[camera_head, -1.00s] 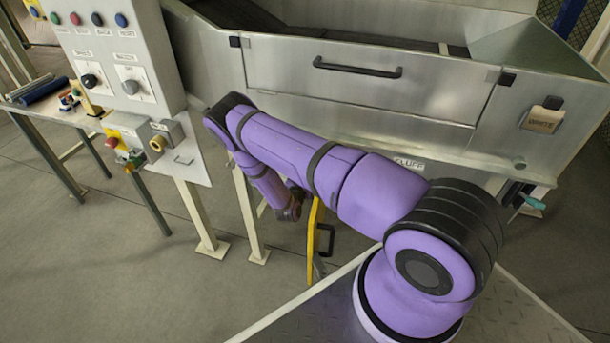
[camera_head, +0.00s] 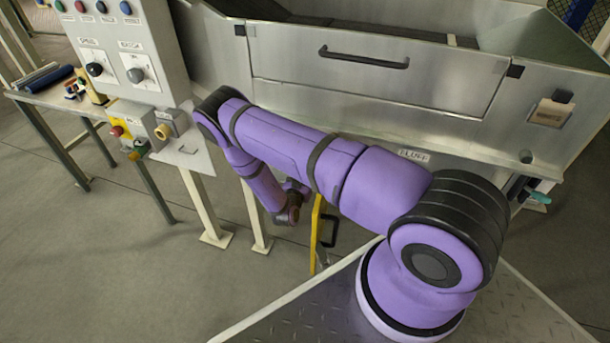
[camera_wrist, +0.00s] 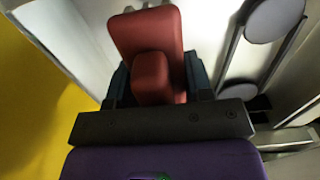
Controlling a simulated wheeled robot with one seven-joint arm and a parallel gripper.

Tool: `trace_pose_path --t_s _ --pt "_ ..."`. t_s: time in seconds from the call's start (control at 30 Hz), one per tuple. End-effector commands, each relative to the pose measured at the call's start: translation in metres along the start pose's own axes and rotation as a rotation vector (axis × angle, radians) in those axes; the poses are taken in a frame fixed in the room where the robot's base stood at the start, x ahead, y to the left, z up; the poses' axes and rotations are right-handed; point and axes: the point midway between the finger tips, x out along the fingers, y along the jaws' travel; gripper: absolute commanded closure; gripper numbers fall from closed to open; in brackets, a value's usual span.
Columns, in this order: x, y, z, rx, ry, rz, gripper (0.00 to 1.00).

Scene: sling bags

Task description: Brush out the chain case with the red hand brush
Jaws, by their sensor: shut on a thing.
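My gripper (camera_wrist: 157,86) is shut on the red hand brush (camera_wrist: 147,32), seen in the wrist view with its red block standing out beyond the dark fingers. Its bristles cannot be made out. To the right of the brush, two round grey discs (camera_wrist: 275,18) with a dark band beside them show inside a pale housing, which looks like the chain case (camera_wrist: 209,42). The brush looks beside the discs; I cannot tell whether it touches anything. In the head view my forearm hangs below the machine's front, and the gripper and brush are hidden.
A yellow panel (camera_wrist: 35,100) stands close on the left in the wrist view; a yellow upright panel (camera_head: 316,235) with a dark handle shows in the head view. The steel hopper (camera_head: 380,90) is above my arm. A control box (camera_head: 125,45) and bench (camera_head: 75,101) stand left.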

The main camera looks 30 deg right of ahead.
Motion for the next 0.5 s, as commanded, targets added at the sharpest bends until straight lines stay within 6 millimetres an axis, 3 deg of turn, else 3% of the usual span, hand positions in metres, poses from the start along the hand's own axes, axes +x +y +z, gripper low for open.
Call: trace_pose_path --t_s 0.27,0.5 --pt "-0.003 0.0 0.0 0.0 0.0 0.0 0.72" --pt "-0.02 0.0 0.0 -0.001 -0.001 -0.001 0.72"
